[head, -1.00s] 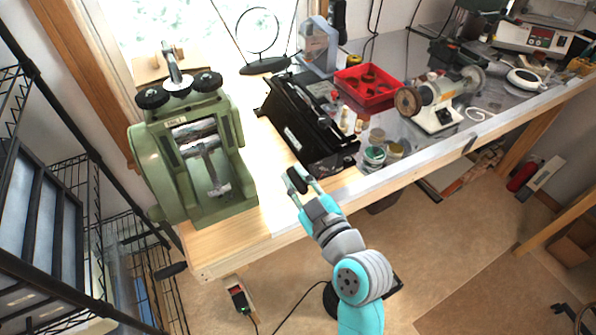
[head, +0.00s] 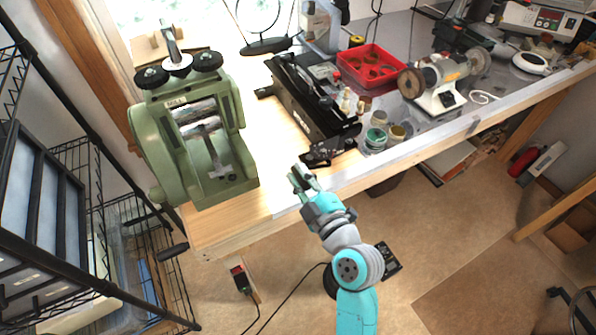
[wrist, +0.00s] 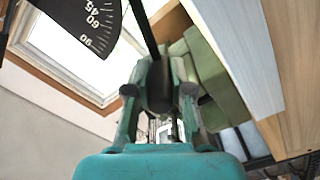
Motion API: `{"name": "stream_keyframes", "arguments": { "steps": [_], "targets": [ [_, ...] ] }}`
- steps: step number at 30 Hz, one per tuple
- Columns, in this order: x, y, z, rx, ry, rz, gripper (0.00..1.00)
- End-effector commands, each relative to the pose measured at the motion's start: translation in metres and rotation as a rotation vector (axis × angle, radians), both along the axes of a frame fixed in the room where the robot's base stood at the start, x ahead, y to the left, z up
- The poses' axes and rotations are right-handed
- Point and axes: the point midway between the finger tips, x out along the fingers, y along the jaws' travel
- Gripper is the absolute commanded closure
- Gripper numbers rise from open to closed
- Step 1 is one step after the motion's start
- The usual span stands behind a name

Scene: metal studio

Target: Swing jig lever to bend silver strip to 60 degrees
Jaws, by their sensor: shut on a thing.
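The black bending jig (head: 305,112) stands on the wooden bench, with a dark part (head: 330,152) at its front end. In the wrist view, a black angle scale (wrist: 88,22) shows the marks 45, 60 and 90. The jig's thin black lever (wrist: 143,28) runs down to my gripper (wrist: 158,92), right of the scale. My gripper is shut on the lever's dark end. In the head view, my gripper (head: 303,178) is at the bench's front edge, just in front of the jig. I cannot make out the silver strip, or the lever's exact angle.
A green rolling mill (head: 195,140) stands left of the jig. Small jars (head: 376,138), a red tray (head: 371,66) and a bench grinder (head: 435,82) are to the right. Bare wood (head: 268,165) lies between mill and jig. A black wire rack (head: 90,240) stands at far left.

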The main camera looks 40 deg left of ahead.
Motion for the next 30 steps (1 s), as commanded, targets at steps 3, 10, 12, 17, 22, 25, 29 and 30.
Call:
{"name": "stream_keyframes", "arguments": {
  "steps": [3, 10, 12, 17, 22, 25, 29, 30],
  "targets": [
    [0.007, -0.004, -0.001, -0.012, -0.054, -0.014, 1.0],
    [0.011, -0.005, -0.008, -0.009, -0.052, -0.015, 1.0],
    [0.012, -0.005, -0.01, -0.01, -0.052, -0.014, 1.0],
    [0.013, -0.006, -0.013, -0.009, -0.051, -0.013, 1.0],
    [0.014, -0.006, -0.015, -0.011, -0.051, -0.014, 1.0],
    [0.014, -0.006, -0.016, -0.012, -0.05, -0.014, 1.0],
    [0.014, -0.006, -0.017, -0.013, -0.049, -0.015, 1.0],
    [0.014, -0.006, -0.017, -0.013, -0.049, -0.015, 1.0]
  ]
}}
